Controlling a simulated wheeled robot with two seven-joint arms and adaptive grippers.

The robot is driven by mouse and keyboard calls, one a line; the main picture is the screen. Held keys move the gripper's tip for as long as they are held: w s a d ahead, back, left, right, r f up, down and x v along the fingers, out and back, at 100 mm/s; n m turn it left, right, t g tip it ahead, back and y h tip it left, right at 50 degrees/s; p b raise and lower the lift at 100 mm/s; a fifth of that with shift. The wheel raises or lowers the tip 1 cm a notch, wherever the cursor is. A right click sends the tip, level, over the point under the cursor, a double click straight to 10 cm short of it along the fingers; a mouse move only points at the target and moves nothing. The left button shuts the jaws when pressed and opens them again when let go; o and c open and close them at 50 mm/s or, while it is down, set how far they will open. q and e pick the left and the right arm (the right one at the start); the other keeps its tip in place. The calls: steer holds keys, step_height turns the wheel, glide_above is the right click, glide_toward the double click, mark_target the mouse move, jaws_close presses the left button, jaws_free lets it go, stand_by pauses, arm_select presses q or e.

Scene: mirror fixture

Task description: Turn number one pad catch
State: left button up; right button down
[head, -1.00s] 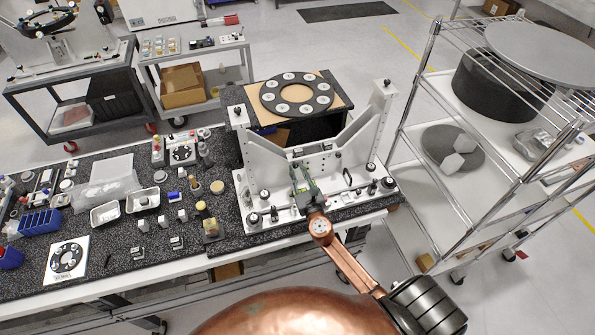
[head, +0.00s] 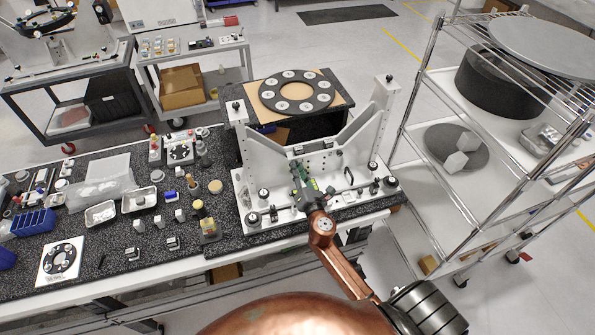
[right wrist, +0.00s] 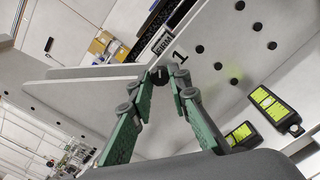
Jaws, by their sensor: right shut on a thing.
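The white mirror fixture (head: 262,160) stands upright on its base at the right end of the bench. My right gripper (head: 297,168) reaches its front face from below. In the right wrist view, the green fingers of my right gripper (right wrist: 165,76) close on a small dark catch knob (right wrist: 158,73). The knob is beside a plate marked "1" (right wrist: 179,55) and a label reading "FIRM" (right wrist: 162,42). The fingertips cover part of the knob, so its turn angle cannot be told. My left gripper is not in view.
A dark ring with pale round pads (head: 296,91) lies on a board behind the fixture. Small parts and trays crowd the bench to the left. A wire rack (head: 445,150) stands to the right.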

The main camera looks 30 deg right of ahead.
steer(key=shift+f+m+b, duration=0.1)
steer(key=shift+m+b, duration=0.55)
steer(key=shift+m, duration=2.95)
steer(key=c, duration=1.8)
jaws_free()
steer(key=v, duration=1.2)
